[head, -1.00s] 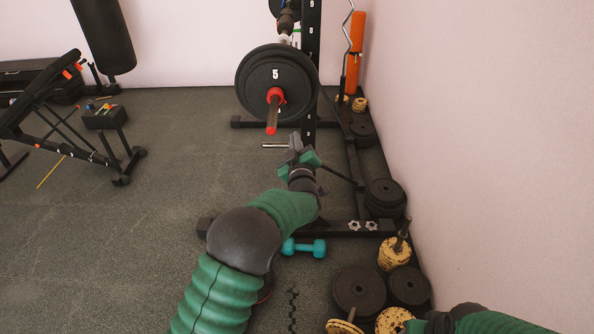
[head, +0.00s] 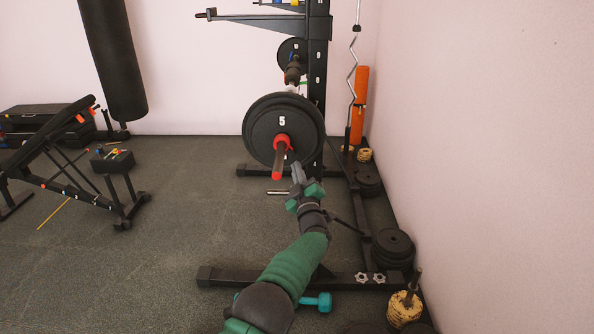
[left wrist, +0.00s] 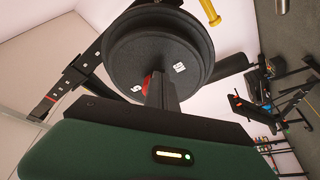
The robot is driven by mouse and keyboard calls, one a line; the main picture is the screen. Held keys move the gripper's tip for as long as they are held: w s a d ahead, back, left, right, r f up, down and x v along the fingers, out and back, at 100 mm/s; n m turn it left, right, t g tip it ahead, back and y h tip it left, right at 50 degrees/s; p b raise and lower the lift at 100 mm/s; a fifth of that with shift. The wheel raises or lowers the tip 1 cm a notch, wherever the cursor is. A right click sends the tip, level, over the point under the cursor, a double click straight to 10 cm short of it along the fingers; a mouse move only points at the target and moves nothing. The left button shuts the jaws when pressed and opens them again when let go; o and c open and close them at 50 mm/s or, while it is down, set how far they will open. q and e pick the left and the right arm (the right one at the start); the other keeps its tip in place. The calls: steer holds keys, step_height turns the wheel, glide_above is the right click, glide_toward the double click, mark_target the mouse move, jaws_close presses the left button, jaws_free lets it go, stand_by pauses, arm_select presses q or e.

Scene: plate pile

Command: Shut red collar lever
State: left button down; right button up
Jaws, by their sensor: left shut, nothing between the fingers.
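The red collar (head: 282,146) sits around the bar sleeve (head: 279,162), against the black plate marked 5 (head: 262,112). My left gripper (head: 298,171) is shut and empty, fingers pointing up, just right of the sleeve's end and below the collar. In the left wrist view, a small red piece of the collar (left wrist: 147,80) shows beside my shut dark fingers (left wrist: 163,88), which hide the rest. The plates (left wrist: 152,50) stand behind them. I cannot tell whether the fingers touch the collar. My right gripper is out of view.
The black rack upright (head: 318,90) stands behind the plates, with its base bar (head: 245,277) on the floor. A teal dumbbell (head: 318,301) and plate stacks (head: 393,246) lie near the right wall.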

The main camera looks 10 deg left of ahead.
mark_target(289, 153)
arm_select(q)
steer(key=shift+w+a+r, duration=0.1)
steer(key=shift+w, duration=0.1)
steer(key=shift+w+a+r, duration=0.15)
steer(key=shift+w+a, duration=0.1)
steer(key=shift+w, duration=0.3)
stand_by(0.4)
steer(key=shift+a+r, duration=0.75)
steer(key=shift+r, duration=0.1)
stand_by(0.8)
